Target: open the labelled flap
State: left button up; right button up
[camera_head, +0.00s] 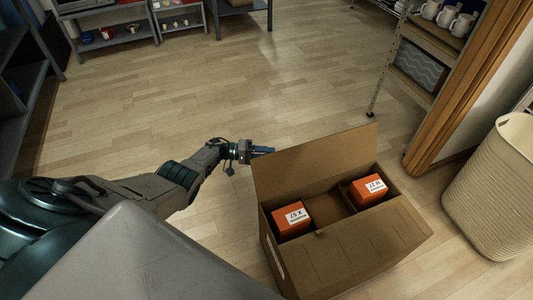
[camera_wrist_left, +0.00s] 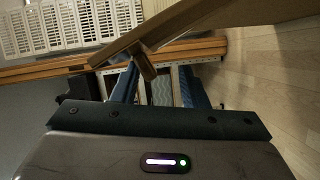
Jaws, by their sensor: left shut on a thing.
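A brown cardboard box (camera_head: 375,240) stands on the floor at the lower right of the head view. Its flap (camera_head: 315,163) stands raised along the far edge, so the inside shows. A white label (camera_head: 276,256) is on the box's left side; its writing is unreadable. My left gripper (camera_head: 264,151) is at the flap's upper left corner. In the left wrist view its fingers (camera_wrist_left: 158,88) sit around a small brown peg-like part (camera_wrist_left: 143,66) below the slanting brown panel (camera_wrist_left: 215,18); it is shut on this part. My right gripper is not in view.
Two orange cartons with white labels, a left one (camera_head: 293,217) and a right one (camera_head: 368,190), sit inside the box. A pale woven basket (camera_head: 497,190) stands at right. A shelf with mugs (camera_head: 440,45) is behind. The floor left of the box is open.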

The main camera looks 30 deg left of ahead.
pick_arm(q)
jog(key=shift+s+f, duration=0.25)
jog(key=shift+f, duration=0.05)
jog(key=v, duration=1)
jog(key=shift+a+r, duration=0.25)
jog(key=shift+a, duration=0.1)
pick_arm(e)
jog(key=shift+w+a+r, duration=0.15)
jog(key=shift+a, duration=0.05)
